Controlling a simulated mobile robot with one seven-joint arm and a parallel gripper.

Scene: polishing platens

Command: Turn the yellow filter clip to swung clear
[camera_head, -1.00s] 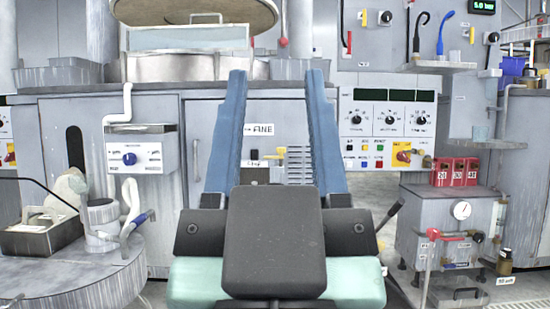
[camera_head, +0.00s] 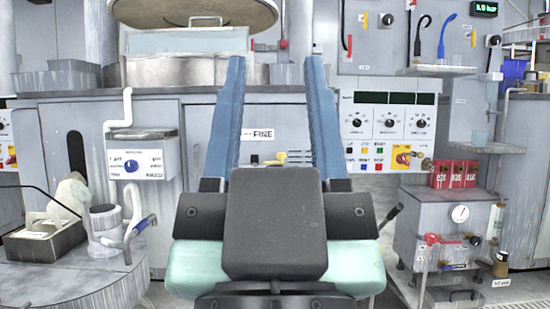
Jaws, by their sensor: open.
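A small yellow clip (camera_head: 281,157) sits on the grey cabinet front, just under the FINE label (camera_head: 259,134) and beside a slatted vent (camera_head: 299,157). It looks like the filter clip; its lower part is hidden behind my gripper. My gripper (camera_head: 277,62) points away from me with its two long blue fingers wide apart and nothing between them. In the picture the clip lies between the fingers, nearer their bases. I cannot tell how far beyond them it is, and no contact shows.
A control panel (camera_head: 391,136) with knobs and a yellow-red switch is right of my gripper. A grey cart (camera_head: 420,220) carries red boxes (camera_head: 455,173). At left, a round table (camera_head: 80,283) holds a tray and a blue-handled tool. A round platen (camera_head: 195,12) sits above.

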